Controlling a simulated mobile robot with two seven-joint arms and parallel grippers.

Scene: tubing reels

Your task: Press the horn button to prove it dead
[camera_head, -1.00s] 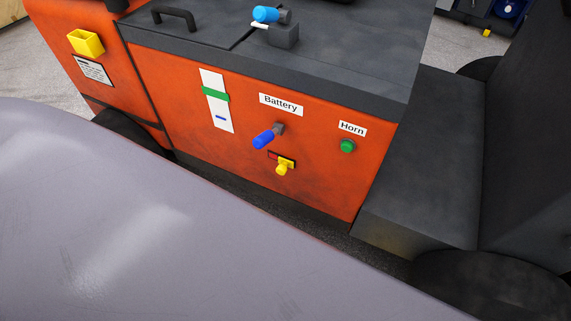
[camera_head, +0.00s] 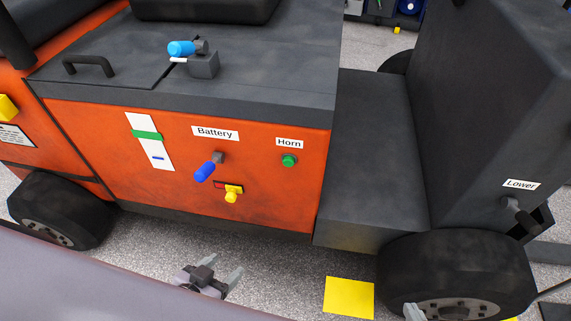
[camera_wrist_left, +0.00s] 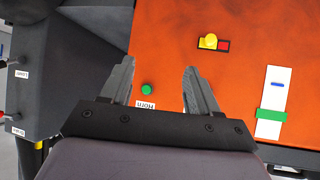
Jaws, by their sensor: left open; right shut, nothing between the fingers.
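The green horn button (camera_head: 289,161) is on the orange side panel, below its white "Horn" label (camera_head: 289,142). In the left wrist view the button (camera_wrist_left: 146,89) shows upside down, framed between my left gripper's fingers (camera_wrist_left: 158,68) and apart from them. My left gripper (camera_head: 208,277) is open and empty, low in front of the panel and to the left of the button in the head view. My right gripper (camera_head: 414,313) only just shows at the bottom edge by the front wheel; it is shut and mostly cut off.
Left of the button are a blue battery handle (camera_head: 205,172), a yellow knob (camera_head: 231,195) and a white strip with a green band (camera_head: 147,135). A dark step (camera_head: 368,150) and wheel (camera_head: 455,275) lie to the right. A yellow floor square (camera_head: 349,297) is below.

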